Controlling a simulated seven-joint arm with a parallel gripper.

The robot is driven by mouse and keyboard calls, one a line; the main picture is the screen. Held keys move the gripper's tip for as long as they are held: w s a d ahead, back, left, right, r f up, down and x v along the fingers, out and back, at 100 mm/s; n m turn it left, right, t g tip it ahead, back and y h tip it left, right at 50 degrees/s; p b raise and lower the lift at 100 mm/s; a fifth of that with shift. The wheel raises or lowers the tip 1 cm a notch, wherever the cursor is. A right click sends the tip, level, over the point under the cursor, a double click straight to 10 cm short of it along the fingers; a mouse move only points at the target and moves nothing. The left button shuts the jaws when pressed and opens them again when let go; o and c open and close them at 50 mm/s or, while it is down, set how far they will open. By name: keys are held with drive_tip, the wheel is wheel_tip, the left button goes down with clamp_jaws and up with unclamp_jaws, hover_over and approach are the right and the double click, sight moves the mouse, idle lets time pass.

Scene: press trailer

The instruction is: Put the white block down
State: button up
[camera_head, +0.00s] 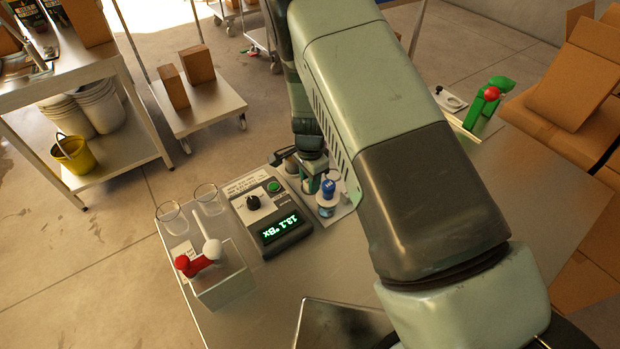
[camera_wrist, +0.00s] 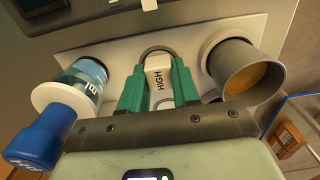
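The white block (camera_wrist: 158,74), marked HIGH, is between the two green fingers of my gripper (camera_wrist: 159,92) in the wrist view. The fingers lie close along both its sides and appear shut on it. Its far end is at a round, dark-rimmed spot (camera_wrist: 158,50) on a pale plate (camera_wrist: 112,48); I cannot tell whether it touches. The block cannot be made out there.
The blue-capped bottle (camera_wrist: 75,90) stands left of the fingers in the wrist view, and a grey cup (camera_wrist: 243,68) with amber contents stands right. The meter (camera_head: 272,216) reads 13.1 °Bx. Glass beakers (camera_head: 208,200) and a box (camera_head: 222,278) with a red-and-white piece are left.

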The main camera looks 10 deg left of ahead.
drive_tip(key=o, duration=0.3)
drive_tip(key=shift+o, duration=0.2)
wheel_tip(320, 180, up, 13)
drive_tip(key=shift+f, duration=0.2)
drive_tip(key=s+d+r+n+t+y, duration=0.15)
drive_tip(key=s+d+r, duration=0.35)
drive_tip(key=r, duration=0.7)
drive_tip(key=s+d+r+n+t, duration=0.1)
drive_tip(key=s+d+r+n, duration=0.2)
drive_tip(key=d+r, duration=0.65)
drive_tip(key=s+d+r+n+t, duration=0.1)
drive_tip(key=s+d+r+n, duration=0.1)
drive_tip(key=s, duration=0.6)
drive_tip(key=s+d+r+n+t+h, duration=0.1)
drive_tip(key=s+d+r+n+t, duration=0.1)
drive_tip(key=s+r, duration=0.5)
drive_tip(key=shift+s+d+n, duration=0.45)
drive_tip(key=shift+s+d, duration=0.55)
drive_tip(key=shift+d, duration=0.15)
drive_tip(key=shift+h, duration=0.25)
